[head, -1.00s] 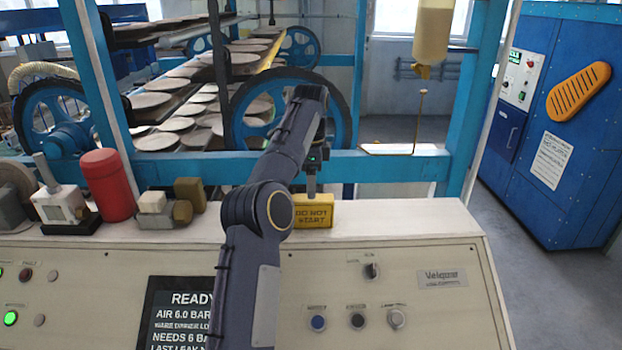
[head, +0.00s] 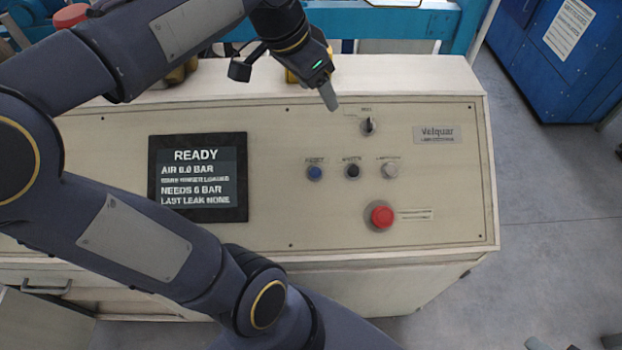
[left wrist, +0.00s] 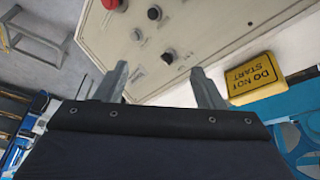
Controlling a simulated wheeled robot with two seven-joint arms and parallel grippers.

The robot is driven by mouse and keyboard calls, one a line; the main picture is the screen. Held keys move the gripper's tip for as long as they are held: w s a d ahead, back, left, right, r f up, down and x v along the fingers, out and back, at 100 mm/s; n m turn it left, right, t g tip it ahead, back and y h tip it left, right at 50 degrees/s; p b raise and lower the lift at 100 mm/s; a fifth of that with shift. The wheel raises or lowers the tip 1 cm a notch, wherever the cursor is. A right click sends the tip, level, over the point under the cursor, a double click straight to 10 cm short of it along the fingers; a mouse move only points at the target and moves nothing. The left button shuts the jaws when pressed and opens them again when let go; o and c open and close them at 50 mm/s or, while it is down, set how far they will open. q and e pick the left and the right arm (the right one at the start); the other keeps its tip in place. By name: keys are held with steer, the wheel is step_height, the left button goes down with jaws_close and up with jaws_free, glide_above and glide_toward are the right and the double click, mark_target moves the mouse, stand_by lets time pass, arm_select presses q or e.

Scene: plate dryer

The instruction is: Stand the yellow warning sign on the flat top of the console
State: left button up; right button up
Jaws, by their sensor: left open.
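The yellow warning sign reading "DO NOT START" (left wrist: 257,78) rests on the console's pale flat top, with its lettered face visible in the left wrist view. In the head view the sign (head: 291,76) is mostly hidden behind my left gripper. The console top (head: 405,77) is a pale strip behind the sloping panel. My left gripper (left wrist: 162,85) is open and empty, with its fingers over the console panel and the sign to one side, apart from them. My right gripper is not in view.
The sloping panel carries a dark screen (head: 198,178), a selector knob (head: 368,126), several small buttons and a red stop button (head: 381,216). A red cylinder (head: 70,15) stands at the left. A blue frame bar (head: 410,22) runs behind the top. The top's right part is clear.

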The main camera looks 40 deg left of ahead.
arm_select(q)
steer(key=s+d+f+n+t+h, duration=0.1)
steer(key=s+d+f+n, duration=0.4)
steer(key=s+d+f, duration=0.4)
steer(key=s+f, duration=0.2)
steer(key=s, duration=0.2)
steer(key=shift+d+f+h, duration=0.15)
steer(key=shift+h, duration=0.25)
